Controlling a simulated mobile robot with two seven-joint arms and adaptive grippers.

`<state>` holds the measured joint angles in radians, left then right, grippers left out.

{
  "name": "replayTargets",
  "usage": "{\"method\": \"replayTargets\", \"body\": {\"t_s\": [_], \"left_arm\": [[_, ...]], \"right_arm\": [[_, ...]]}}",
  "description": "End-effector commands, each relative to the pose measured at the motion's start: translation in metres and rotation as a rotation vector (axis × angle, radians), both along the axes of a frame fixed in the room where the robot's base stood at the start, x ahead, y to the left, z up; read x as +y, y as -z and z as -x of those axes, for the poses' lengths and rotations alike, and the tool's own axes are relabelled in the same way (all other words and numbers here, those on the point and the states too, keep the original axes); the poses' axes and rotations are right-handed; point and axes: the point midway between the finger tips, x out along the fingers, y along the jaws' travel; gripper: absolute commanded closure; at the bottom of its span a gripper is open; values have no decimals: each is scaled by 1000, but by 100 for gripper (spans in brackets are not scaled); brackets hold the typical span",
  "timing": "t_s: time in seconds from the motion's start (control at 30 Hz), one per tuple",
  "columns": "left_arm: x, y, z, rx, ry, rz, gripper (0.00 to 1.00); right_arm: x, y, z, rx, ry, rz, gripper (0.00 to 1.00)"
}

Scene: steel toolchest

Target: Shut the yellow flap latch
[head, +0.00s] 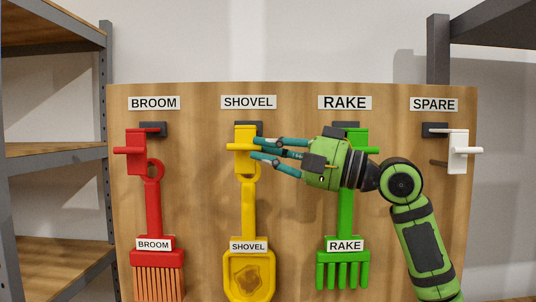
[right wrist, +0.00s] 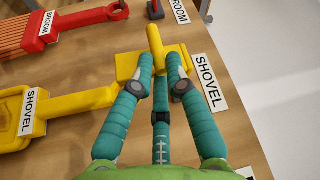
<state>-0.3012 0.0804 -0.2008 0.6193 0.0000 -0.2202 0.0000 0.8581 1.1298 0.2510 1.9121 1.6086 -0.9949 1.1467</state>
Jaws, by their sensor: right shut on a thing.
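The yellow flap latch (head: 242,136) is on the wooden board under the SHOVEL label, with a short bar sticking out. The yellow shovel (head: 248,205) hangs upright below it, its ring handle just under the latch. My right gripper (head: 262,150) reaches in from the right, its teal fingers shut on the latch. In the right wrist view the fingers (right wrist: 160,72) close around the yellow latch bar (right wrist: 156,44) from both sides, partly covering the latch. I cannot tell whether the flap is fully shut. My left gripper is not in view.
A red broom (head: 152,205) hangs to the left and a green rake (head: 346,215) to the right, partly behind my right arm. A white spare latch (head: 458,150) holds no tool. Grey-framed shelves (head: 55,150) stand at the left.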

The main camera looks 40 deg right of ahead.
Motion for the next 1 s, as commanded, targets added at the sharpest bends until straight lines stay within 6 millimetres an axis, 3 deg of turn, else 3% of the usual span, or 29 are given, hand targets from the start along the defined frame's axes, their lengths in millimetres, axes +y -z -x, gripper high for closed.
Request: {"method": "replayTargets", "body": {"t_s": [0.63,0.67,0.7,1.0], "left_arm": [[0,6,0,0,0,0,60],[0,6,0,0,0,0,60],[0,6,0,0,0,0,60],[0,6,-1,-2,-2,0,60]], "right_arm": [[0,9,-3,14,-3,1,100],[0,9,-3,14,-4,2,77],[0,9,-3,14,-4,2,63],[0,8,-2,10,-2,0,63]]}}
